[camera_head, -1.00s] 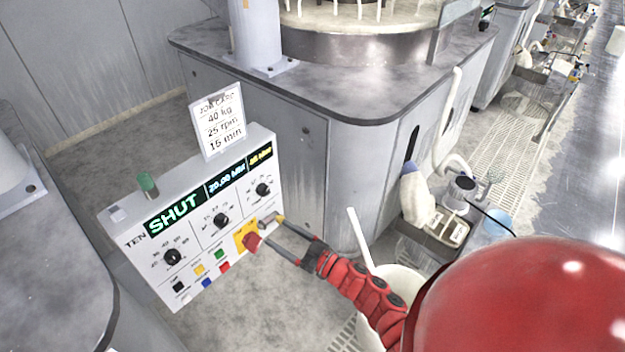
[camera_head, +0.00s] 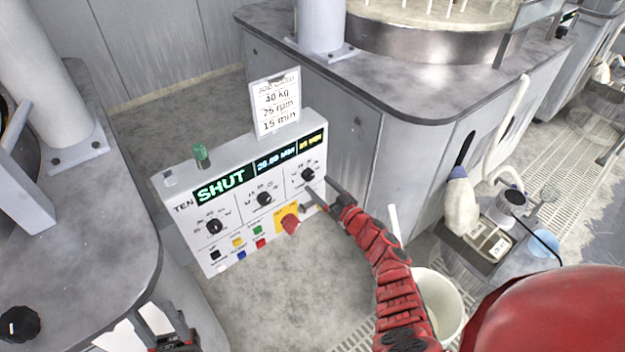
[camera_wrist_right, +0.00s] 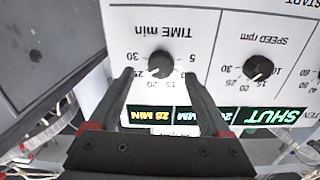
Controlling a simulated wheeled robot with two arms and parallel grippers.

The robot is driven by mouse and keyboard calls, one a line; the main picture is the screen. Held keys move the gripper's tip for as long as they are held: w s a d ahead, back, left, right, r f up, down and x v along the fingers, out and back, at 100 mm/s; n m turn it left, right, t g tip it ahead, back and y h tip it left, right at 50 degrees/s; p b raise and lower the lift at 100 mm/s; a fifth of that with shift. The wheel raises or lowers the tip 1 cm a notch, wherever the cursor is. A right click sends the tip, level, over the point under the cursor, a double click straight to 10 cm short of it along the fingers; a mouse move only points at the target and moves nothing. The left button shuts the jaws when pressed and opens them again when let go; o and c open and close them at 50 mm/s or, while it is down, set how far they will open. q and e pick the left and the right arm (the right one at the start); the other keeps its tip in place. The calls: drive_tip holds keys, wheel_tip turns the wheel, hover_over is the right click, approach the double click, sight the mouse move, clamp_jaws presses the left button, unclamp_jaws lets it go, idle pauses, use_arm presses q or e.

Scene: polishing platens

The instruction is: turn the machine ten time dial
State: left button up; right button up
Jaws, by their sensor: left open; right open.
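The TEN control panel (camera_head: 200,253) shows SHUT on its display. Its time dial (camera_head: 308,174), a black knob at the right of the dial row, also shows upside down in the right wrist view (camera_wrist_right: 160,64). There its white mark points near 25, and the yellow readout (camera_wrist_right: 151,114) seems to say 25 MIN. My right gripper (camera_head: 318,196) is open and empty just below and in front of the dial. In the wrist view its fingertips (camera_wrist_right: 159,75) lie on either side of the dial, apart from it. My left gripper (camera_head: 165,318) is open at the bottom left, away from the panel.
A red stop button (camera_head: 290,224) on a yellow plate sits close under the right gripper. The speed dial (camera_head: 264,198) is to the left. A job card (camera_head: 275,103) reading 15 min stands on the panel. A grey machine top (camera_head: 70,240) lies left, a bucket (camera_head: 437,300) right.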

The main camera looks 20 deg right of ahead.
sight(311, 178)
drive_tip(key=shift+b+x, duration=0.45)
drive_tip(key=shift+x, duration=1.75)
drive_tip(key=shift+c, duration=0.2)
clamp_jaws()
